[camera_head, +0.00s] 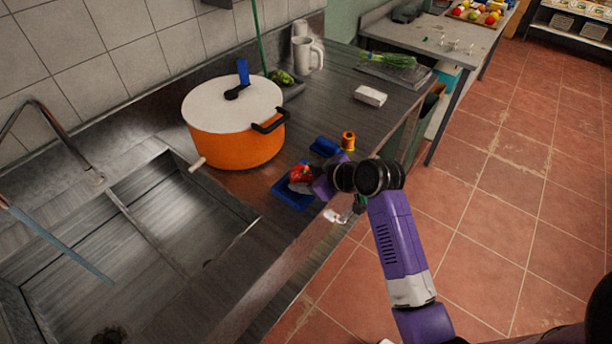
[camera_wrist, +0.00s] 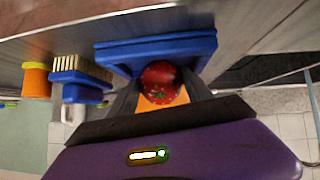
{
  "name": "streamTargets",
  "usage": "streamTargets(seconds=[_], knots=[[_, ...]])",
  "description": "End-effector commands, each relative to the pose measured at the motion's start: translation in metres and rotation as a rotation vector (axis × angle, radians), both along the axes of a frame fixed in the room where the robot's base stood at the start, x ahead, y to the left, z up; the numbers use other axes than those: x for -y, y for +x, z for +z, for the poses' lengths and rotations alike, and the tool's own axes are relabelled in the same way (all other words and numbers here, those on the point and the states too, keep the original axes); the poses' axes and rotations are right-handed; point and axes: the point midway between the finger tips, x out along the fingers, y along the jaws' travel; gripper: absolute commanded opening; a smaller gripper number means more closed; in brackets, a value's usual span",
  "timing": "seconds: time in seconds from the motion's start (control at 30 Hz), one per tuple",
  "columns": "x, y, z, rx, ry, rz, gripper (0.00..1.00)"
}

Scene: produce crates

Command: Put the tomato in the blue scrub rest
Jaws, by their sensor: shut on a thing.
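The red tomato (camera_head: 299,172) is at the blue scrub rest (camera_head: 290,196), a shallow blue tray on the steel counter near its front edge. My gripper (camera_head: 302,179) reaches in from the right and is shut on the tomato. In the wrist view, the tomato (camera_wrist: 161,80) sits between the two dark fingers of my gripper (camera_wrist: 162,92), with its green top showing. The blue rest (camera_wrist: 155,48) is right behind it there. I cannot tell whether the tomato touches the rest or is held just above it.
A large orange pot (camera_head: 235,142) with a white lid stands left of the rest. A blue brush (camera_head: 324,147) and a small orange item (camera_head: 348,140) lie behind it. The sink (camera_head: 120,250) is at left. A white block (camera_head: 370,96) and a white mug (camera_head: 308,56) stand farther back.

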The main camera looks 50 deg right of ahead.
Motion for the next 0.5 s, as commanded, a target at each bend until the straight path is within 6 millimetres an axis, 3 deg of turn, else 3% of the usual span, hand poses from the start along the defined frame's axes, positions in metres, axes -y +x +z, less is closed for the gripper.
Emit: streamTargets(seconds=[0.17,0.2,0.23,0.5], knots=[[0.0000,0.0001,-0.0031,0.000,0.000,0.000,0.33],[0.0000,0.0001,-0.0030,0.000,0.000,0.000,0.62],[0.0000,0.0000,-0.0026,0.000,0.000,0.000,0.68],[0.0001,0.0000,-0.0023,0.000,0.000,0.000,0.68]])
